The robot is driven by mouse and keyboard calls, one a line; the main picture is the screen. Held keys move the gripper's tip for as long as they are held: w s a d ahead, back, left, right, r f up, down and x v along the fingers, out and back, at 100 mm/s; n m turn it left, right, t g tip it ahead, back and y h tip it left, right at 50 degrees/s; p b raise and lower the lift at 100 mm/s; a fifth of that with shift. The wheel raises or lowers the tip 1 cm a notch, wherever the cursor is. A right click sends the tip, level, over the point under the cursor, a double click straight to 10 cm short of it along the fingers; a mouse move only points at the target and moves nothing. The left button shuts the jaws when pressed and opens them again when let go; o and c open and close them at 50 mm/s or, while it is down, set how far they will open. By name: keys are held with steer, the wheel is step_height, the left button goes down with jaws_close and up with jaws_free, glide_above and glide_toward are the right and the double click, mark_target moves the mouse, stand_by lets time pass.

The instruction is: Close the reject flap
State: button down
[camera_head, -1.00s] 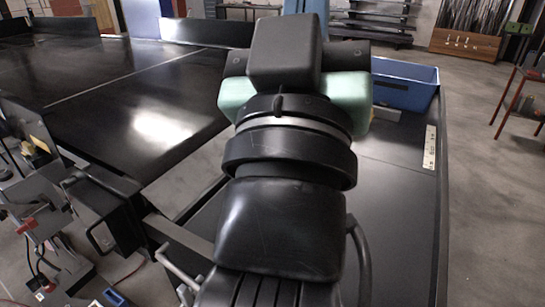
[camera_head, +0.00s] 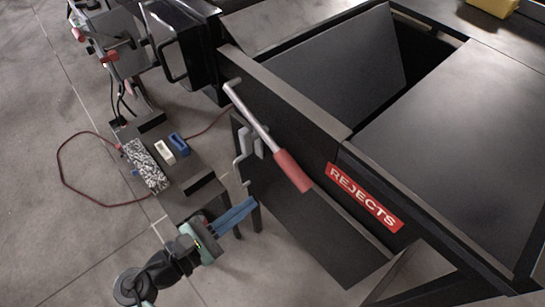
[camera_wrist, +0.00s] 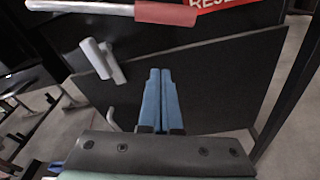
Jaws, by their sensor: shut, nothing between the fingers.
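A dark grey panel (camera_head: 340,70) stands tilted in an opening in the conveyor top, and it looks like the reject flap. The red grip also shows at the top of the wrist view (camera_wrist: 166,14). Below it is a black side panel (camera_head: 315,225) with a grey hook-shaped handle (camera_head: 245,148), also in the wrist view (camera_wrist: 102,60). My gripper (camera_head: 250,205) is shut and empty, its blue fingers (camera_wrist: 160,73) pointing towards the black panel, below the lever.
A low stand (camera_head: 185,180) with a speckled block (camera_head: 145,166) and small white and blue pieces is left of the panel. A black box with a handle (camera_head: 180,45) stands at the upper left. A red cable loops over the floor. Grey floor lies open at left.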

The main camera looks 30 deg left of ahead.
steer(key=w+d+r+p, duration=0.2)
steer(key=w+d, duration=0.2)
steer(key=w, duration=0.4)
steer(key=shift+r+p, duration=0.25)
steer(key=shift+p, duration=0.1)
steer(key=shift+r, duration=0.1)
